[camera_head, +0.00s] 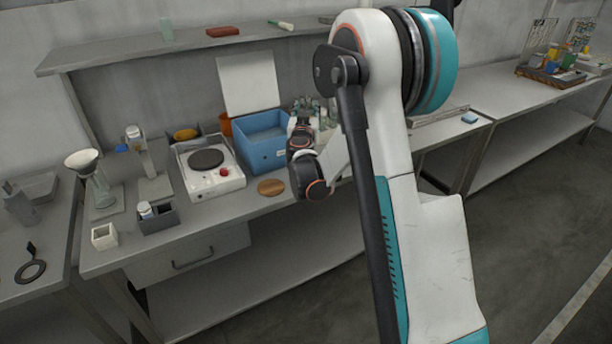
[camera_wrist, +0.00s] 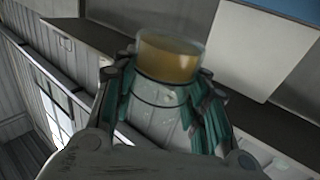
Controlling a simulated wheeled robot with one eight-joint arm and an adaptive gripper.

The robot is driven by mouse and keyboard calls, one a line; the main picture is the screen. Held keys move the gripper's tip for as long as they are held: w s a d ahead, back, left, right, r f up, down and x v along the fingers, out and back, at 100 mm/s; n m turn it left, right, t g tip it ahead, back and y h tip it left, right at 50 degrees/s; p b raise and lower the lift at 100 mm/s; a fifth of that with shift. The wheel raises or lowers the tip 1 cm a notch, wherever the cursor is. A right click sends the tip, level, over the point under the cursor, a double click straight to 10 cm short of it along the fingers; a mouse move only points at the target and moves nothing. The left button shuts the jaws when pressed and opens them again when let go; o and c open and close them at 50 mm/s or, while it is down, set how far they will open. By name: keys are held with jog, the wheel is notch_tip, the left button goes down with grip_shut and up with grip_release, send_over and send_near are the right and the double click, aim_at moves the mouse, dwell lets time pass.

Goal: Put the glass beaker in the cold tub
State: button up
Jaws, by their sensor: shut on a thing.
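My gripper (camera_wrist: 166,76) is shut on the glass beaker (camera_wrist: 170,58), which holds an amber-yellow content; its upper part shows between the fingertips in the wrist view. In the head view my arm's dark wrist is just right of the blue tub, and the beaker cannot be made out clearly there. The blue tub (camera_head: 262,142), the only tub I see, stands open on the bench, right of the hotplate. I see no label on it that says cold.
A white hotplate (camera_head: 207,166) with a red knob stands left of the tub. A round wooden disc (camera_head: 271,187) lies in front of it. Several glass vessels (camera_head: 322,108) stand behind my wrist. A white panel (camera_head: 247,84) and a shelf (camera_head: 185,44) are behind.

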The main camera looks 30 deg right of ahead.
notch_tip(320, 180, down, 20)
jog(key=b, duration=0.7)
jog(key=shift+r, duration=0.2)
jog(key=shift+f, duration=0.15)
jog(key=o, duration=1.1)
jog(key=shift+a+f, duration=0.1)
